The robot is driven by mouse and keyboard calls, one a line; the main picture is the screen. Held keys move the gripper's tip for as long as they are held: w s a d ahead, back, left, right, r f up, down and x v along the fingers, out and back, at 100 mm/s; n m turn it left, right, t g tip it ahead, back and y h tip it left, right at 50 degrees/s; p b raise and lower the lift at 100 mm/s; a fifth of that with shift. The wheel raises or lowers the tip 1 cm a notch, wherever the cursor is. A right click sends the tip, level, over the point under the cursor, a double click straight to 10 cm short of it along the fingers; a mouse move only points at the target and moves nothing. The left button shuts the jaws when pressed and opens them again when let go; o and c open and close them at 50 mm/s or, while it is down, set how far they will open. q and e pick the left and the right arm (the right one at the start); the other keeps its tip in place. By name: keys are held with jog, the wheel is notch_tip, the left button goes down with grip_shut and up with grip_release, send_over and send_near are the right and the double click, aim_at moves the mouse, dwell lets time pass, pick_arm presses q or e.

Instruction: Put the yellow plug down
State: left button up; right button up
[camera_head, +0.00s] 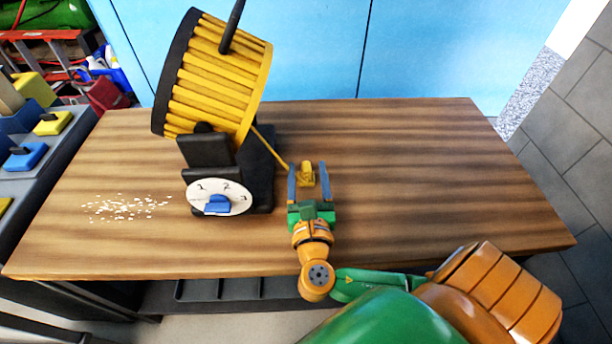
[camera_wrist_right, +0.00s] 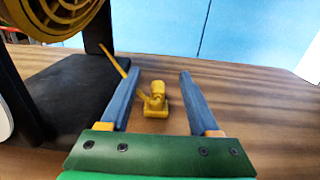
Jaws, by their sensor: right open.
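The yellow plug (camera_head: 307,174) rests on the wooden table just right of the machine's black base. It also shows in the right wrist view (camera_wrist_right: 155,101), standing on the wood between the two blue fingers with a gap to the right finger; its left side comes close to the left finger. My right gripper (camera_head: 308,168) is open around the plug and does not grip it. A thin yellow cord (camera_head: 268,146) runs from the yellow ribbed drum (camera_head: 217,78) toward the plug. My left gripper is in neither view.
The drum's black stand has a white numbered dial (camera_head: 219,197) with a blue knob (camera_head: 217,205). White crumbs (camera_head: 125,207) lie on the table (camera_head: 430,170) at left. The table's right half is clear. A grey unit with coloured blocks (camera_head: 40,150) stands beyond the left edge.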

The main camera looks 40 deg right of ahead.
aim_at(306, 162)
notch_tip(306, 162, down, 4)
jog(key=shift+r+b, duration=0.25)
jog(key=shift+b, duration=0.25)
jog(key=b+x, duration=0.1)
jog(key=x, duration=0.5)
jog(key=shift+w+d+r, duration=0.1)
jog(key=shift+w+d, duration=0.05)
jog(key=shift+d, duration=0.05)
jog(key=shift+w+d, duration=0.25)
jog(key=shift+w, duration=0.15)
jog(key=shift+r, duration=0.1)
jog(key=shift+c, duration=0.8)
grip_shut()
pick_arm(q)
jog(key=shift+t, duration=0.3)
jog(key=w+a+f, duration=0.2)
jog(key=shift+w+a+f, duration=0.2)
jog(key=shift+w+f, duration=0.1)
